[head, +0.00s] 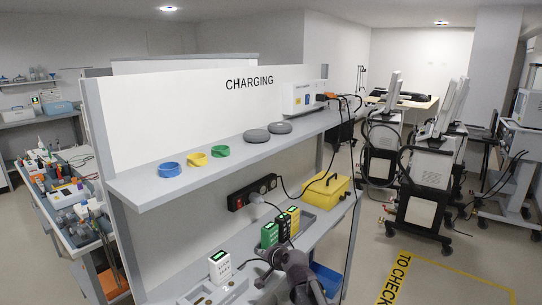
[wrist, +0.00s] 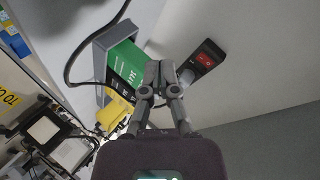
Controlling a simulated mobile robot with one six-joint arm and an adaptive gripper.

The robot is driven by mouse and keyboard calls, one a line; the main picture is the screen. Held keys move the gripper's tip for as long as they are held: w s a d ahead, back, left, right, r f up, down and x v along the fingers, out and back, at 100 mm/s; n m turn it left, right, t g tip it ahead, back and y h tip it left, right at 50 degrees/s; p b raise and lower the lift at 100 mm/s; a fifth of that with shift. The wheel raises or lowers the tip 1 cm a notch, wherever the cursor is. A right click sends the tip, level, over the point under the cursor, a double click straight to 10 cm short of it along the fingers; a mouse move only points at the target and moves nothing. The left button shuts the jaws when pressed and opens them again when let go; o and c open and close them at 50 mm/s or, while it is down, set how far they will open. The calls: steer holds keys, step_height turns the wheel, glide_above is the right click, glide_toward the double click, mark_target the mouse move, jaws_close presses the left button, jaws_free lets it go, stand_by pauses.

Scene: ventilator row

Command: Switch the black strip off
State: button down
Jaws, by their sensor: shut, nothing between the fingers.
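The black strip (head: 240,201) is fixed to the back panel under the CHARGING shelf, with a grey plug (head: 256,197) in it and a cable running right. In the wrist view one end of the black strip (wrist: 211,51) shows a red switch (wrist: 204,60), which looks lit. The grey plug (wrist: 187,78) sits near it, partly behind my fingers. My gripper (wrist: 160,70) is shut and empty, its fingertips left of the strip in that view. I cannot tell the gap to the strip. In the head view my dark arm (head: 291,266) is low in front of the lower shelf, and its fingertips are unclear.
Green (head: 269,235), black and yellow packs stand on the lower shelf below the strip. A white pack (head: 220,267) stands to the left. A yellow case (head: 328,190) lies to the right. The upper shelf (head: 137,188) overhangs the strip. Loose cables hang at the right end.

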steer(key=s+d+f+n+g+h+p, duration=0.1)
steer(key=s+d+g, duration=0.4)
steer(key=s+d, duration=0.5)
steer(key=s+d+f+n+g+h+p, duration=0.2)
steer(key=s+d+f+g+h, duration=0.3)
steer(key=s+d, duration=0.4)
steer(key=shift+s+d+f+n+h, duration=0.4)
steer(key=shift+s+n, duration=0.3)
steer(key=shift+s, duration=0.15)
